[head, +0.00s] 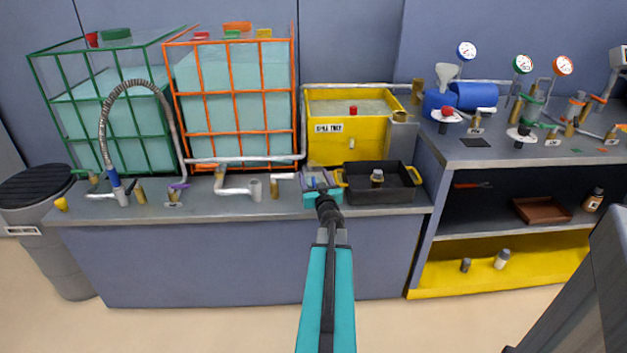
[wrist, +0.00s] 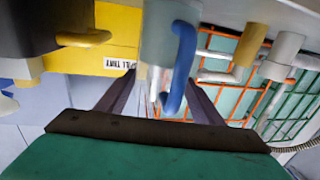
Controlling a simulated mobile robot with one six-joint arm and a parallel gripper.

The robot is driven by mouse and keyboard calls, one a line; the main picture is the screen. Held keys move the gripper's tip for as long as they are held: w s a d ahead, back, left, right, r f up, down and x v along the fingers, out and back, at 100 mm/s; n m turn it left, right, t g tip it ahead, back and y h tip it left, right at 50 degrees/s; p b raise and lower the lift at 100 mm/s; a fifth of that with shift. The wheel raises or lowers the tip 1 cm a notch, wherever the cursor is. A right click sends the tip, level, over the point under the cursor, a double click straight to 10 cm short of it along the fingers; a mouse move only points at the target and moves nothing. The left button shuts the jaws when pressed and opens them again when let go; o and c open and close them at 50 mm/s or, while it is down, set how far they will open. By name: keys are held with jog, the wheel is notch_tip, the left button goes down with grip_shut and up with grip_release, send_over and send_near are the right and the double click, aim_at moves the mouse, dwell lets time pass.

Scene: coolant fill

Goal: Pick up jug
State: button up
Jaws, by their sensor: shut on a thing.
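The jug (wrist: 165,35) has a pale grey body and a blue handle, and it fills the upper middle of the wrist view. My gripper (wrist: 160,83) is shut on the jug, with its two dark fingers on either side of the handle area. The exact contact is hard to make out. In the head view my gripper (head: 316,180) is at the bench, just left of the black tray. There the jug is mostly hidden by the gripper, and I cannot tell whether it still touches the bench.
A black tray (head: 350,195) holding a small bottle (head: 377,178) is close on the right. A yellow tank (head: 320,145) stands behind. Pipes and an orange-caged tank (head: 206,98) are to the left. A shelf unit (head: 428,220) is at the right.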

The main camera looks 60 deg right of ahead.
aim_at(314, 171)
jog(key=shift+r, duration=0.75)
notch_tip(314, 171, up, 2)
jog(key=shift+r+p, duration=0.15)
jog(key=shift+p, duration=0.6)
jog(key=s+a+p, duration=0.3)
jog(key=s+p, duration=0.3)
jog(key=s, duration=0.1)
jog(key=s+a+r+p, duration=0.1)
jog(key=s+a+p, duration=0.2)
jog(key=s+p, duration=0.3)
jog(key=shift+s, duration=0.8)
jog(key=shift+a, duration=0.15)
jog(key=shift+r, duration=0.1)
